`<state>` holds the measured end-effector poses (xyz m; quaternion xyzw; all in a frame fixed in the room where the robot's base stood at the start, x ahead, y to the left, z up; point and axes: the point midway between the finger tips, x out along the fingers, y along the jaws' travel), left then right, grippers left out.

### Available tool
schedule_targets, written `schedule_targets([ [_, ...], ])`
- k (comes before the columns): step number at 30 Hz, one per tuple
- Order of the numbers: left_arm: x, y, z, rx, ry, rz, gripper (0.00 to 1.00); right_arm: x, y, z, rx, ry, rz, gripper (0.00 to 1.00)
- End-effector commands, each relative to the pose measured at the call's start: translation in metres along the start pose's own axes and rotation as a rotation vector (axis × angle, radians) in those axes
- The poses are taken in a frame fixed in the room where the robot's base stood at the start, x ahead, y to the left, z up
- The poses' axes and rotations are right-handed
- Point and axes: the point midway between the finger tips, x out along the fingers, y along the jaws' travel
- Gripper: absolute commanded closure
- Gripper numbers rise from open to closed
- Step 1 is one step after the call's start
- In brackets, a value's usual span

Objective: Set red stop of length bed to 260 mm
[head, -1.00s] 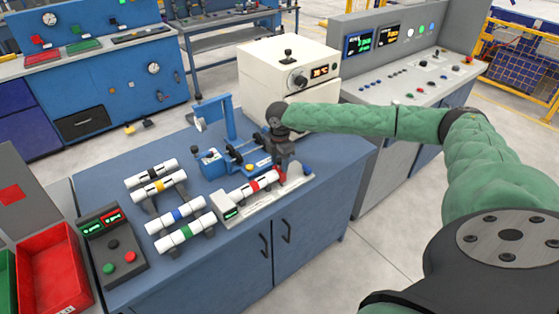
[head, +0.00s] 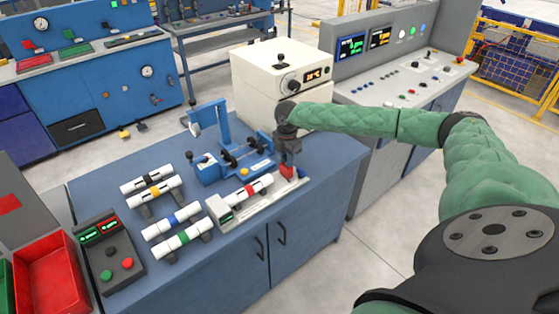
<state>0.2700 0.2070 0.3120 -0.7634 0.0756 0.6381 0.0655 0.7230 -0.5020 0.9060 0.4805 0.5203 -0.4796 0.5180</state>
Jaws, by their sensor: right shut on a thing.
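The length bed (head: 262,207) is a pale strip near the front right of the blue bench, with a small green-lit display (head: 226,217) at its left end. A white pipe with a red band (head: 247,191) lies on it. The red stop (head: 287,171) stands toward the bed's right end, to the right of the pipe, with a gap between them. My right gripper (head: 288,160) points down and is shut on the red stop from above. The scale marks and display digits are too small to read. My left gripper is not in view.
Several white pipes with coloured bands (head: 170,221) rest on holders to the left. A blue fixture (head: 222,160) stands just behind the bed. A cream box with a dial (head: 283,82) is at the back. A control box (head: 107,250) and red bin (head: 50,272) are at left.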

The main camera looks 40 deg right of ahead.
Motion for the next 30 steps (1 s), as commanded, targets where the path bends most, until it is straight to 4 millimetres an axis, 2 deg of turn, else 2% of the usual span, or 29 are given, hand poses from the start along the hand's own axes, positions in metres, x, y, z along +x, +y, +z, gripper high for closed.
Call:
schedule_targets([
  [9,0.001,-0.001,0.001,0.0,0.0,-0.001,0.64,-0.002,0.001,0.007,0.002,-0.005,0.003,1.0],
  [10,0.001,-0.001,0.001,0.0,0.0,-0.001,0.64,-0.002,0.001,0.007,0.003,-0.005,0.004,0.74],
  [13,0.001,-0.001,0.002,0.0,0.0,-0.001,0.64,-0.002,0.001,0.007,0.002,-0.004,0.003,0.54],
  [22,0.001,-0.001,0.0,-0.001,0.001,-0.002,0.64,-0.001,0.001,0.005,0.001,-0.003,0.002,0.54],
  [26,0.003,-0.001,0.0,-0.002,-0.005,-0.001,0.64,-0.008,0.001,0.005,0.001,-0.002,0.004,0.54],
  [30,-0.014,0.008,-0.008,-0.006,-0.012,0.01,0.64,-0.025,0.001,0.006,0.001,-0.003,0.005,0.54],
])
